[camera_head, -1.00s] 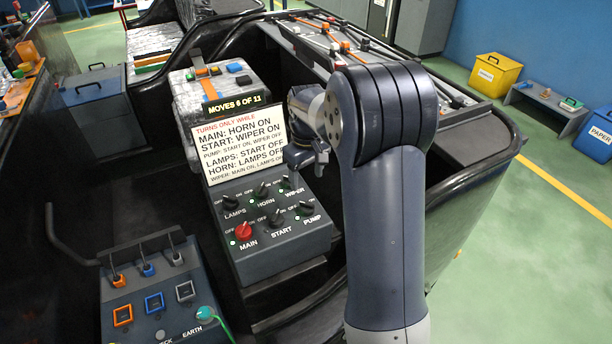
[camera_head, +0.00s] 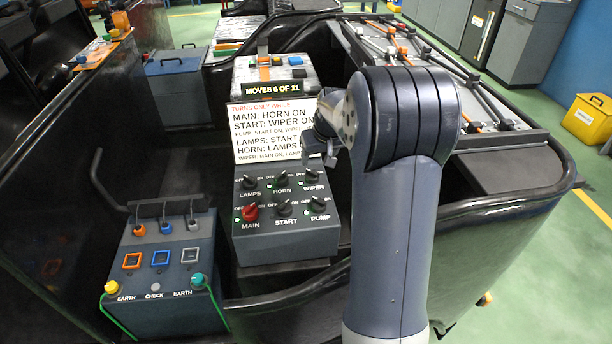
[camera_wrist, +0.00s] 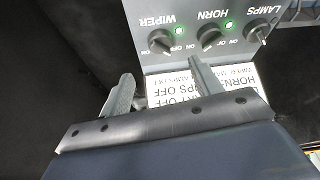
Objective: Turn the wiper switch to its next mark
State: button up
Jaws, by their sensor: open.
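The wiper switch (camera_head: 312,177) is a dark knob at the top right of a grey switch box (camera_head: 282,243). In the wrist view, upside down, the wiper switch (camera_wrist: 162,41) has a lit green lamp beside it and OFF and ON marks. I cannot tell exactly which mark its pointer meets. My gripper (camera_head: 320,156) hangs just above the top row, near the wiper switch. In the wrist view my gripper (camera_wrist: 164,75) is open and empty. Its two fingers are apart from the knob, which lies beyond the gap between them.
The horn (camera_wrist: 210,38) and lamps (camera_wrist: 257,31) knobs sit beside the wiper. The red main (camera_head: 251,212), start (camera_head: 284,208) and pump (camera_head: 318,206) knobs form the lower row. A rules sign (camera_head: 270,133) stands behind, under a "MOVES 6 OF 11" display (camera_head: 277,89).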

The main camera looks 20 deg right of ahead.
aim_at(313, 173)
jog(key=x, duration=1)
jog(key=shift+f, duration=0.25)
jog(key=c, duration=1)
